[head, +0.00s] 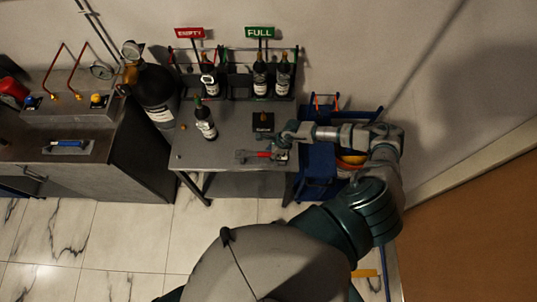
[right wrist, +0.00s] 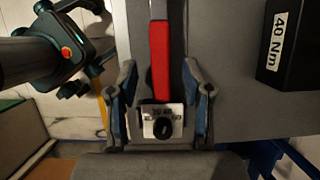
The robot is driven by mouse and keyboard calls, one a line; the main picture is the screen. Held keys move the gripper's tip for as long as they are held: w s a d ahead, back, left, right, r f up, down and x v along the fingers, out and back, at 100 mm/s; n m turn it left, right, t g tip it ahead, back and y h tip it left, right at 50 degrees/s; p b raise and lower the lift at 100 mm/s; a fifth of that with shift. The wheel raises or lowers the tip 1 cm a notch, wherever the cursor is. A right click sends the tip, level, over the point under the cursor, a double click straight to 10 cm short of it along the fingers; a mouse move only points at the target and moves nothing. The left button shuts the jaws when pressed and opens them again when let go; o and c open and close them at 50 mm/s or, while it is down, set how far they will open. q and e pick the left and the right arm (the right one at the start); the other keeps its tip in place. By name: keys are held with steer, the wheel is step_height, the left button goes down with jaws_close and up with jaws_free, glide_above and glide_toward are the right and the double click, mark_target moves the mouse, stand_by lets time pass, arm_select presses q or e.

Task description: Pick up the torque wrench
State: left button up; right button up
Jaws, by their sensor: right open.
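The torque wrench (head: 263,154) lies near the front right edge of the grey table (head: 232,150). Its red handle (right wrist: 160,62) runs up the right wrist view, with a square pale block marked 30 Nm (right wrist: 163,122) at its near end. My right gripper (right wrist: 160,92) is open, with one finger on each side of the wrench. I cannot tell whether the fingers touch it. In the head view the right gripper (head: 287,138) is at the wrench's right end.
A black block labelled 40 Nm (right wrist: 280,48) stands beside the wrench. A bottle (head: 205,122) stands on the table; others are in the rack behind, under EMPTY (head: 189,33) and FULL (head: 259,32) signs. A blue cart (head: 318,160) is right of the table.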

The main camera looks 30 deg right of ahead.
mark_target(267, 154)
steer(key=shift+s+d, duration=0.1)
steer(key=shift+d, duration=0.25)
steer(key=c, duration=0.8)
steer(key=shift+d, duration=0.2)
jaws_close()
arm_select(q)
steer(key=shift+s+d+r, duration=0.1)
steer(key=shift+d, duration=0.25)
steer(key=shift+a, duration=0.1)
arm_select(e)
steer(key=shift+a, duration=0.2)
steer(key=shift+r, duration=0.7)
step_height(267, 154, up, 2)
steer(key=shift+s+r+b, duration=0.1)
steer(key=shift+s+b, duration=0.05)
steer(key=shift+b, duration=0.3)
arm_select(q)
step_height(267, 154, down, 3)
steer(key=shift+a+f+b, duration=0.1)
steer(key=shift+b, duration=1)
arm_select(e)
steer(key=s+r, duration=0.1)
steer(key=s, duration=1.4)
steer(key=shift+s+r, duration=0.2)
steer(key=shift+s, duration=0.1)
steer(key=shift+a, duration=0.1)
